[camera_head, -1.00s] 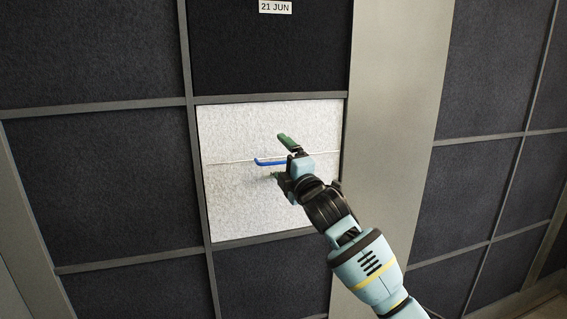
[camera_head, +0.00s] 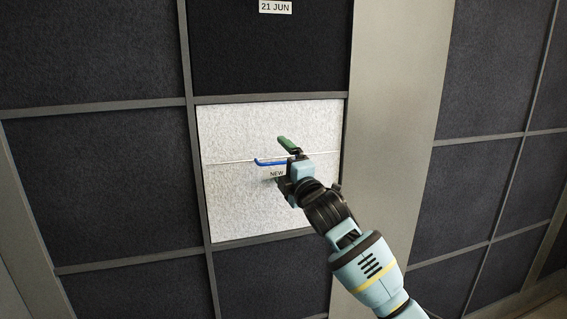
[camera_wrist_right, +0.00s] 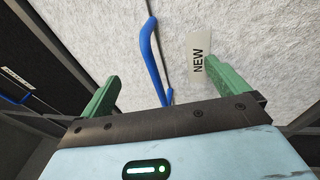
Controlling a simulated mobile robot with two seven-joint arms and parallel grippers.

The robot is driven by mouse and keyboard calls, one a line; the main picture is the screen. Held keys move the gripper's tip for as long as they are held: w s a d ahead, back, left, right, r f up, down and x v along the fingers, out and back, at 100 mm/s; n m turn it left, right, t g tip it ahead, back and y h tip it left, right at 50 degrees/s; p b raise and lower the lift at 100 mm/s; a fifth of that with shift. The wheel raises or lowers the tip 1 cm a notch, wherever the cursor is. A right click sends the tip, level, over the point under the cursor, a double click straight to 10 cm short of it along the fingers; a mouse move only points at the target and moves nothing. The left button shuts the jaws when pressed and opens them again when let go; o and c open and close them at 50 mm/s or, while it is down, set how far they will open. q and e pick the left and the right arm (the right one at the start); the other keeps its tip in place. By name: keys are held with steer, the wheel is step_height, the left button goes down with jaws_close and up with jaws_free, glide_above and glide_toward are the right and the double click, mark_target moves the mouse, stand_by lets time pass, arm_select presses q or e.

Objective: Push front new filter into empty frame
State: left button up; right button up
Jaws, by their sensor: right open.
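The new filter (camera_head: 235,205) is a white, fibrous square panel with a blue handle (camera_head: 268,162) across its middle and a "NEW" label below it. It sits within the grey frame (camera_head: 272,98) of one wall cell, and its edges look close to the frame bars. My right gripper (camera_head: 283,163) is in front of the filter's right half, by the handle. In the right wrist view my green fingers (camera_wrist_right: 160,88) are spread wide, with the blue handle (camera_wrist_right: 152,60) between them and the "NEW" label (camera_wrist_right: 198,58) near the right finger. My left gripper is not in view.
Dark filters (camera_head: 110,190) fill the neighbouring cells. A "21 JUN" label (camera_head: 275,7) marks the dark filter above. A plain beige pillar (camera_head: 395,130) stands right of the white filter, with more dark panels (camera_head: 485,90) beyond it.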

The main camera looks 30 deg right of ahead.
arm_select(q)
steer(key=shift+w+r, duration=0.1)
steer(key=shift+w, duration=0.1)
arm_select(e)
steer(key=shift+s, duration=0.2)
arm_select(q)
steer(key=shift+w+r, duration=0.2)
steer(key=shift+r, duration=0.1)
arm_select(e)
steer(key=v, duration=0.9)
stand_by(1.3)
steer(key=shift+s+r, duration=0.1)
steer(key=shift+s, duration=0.05)
stand_by(0.4)
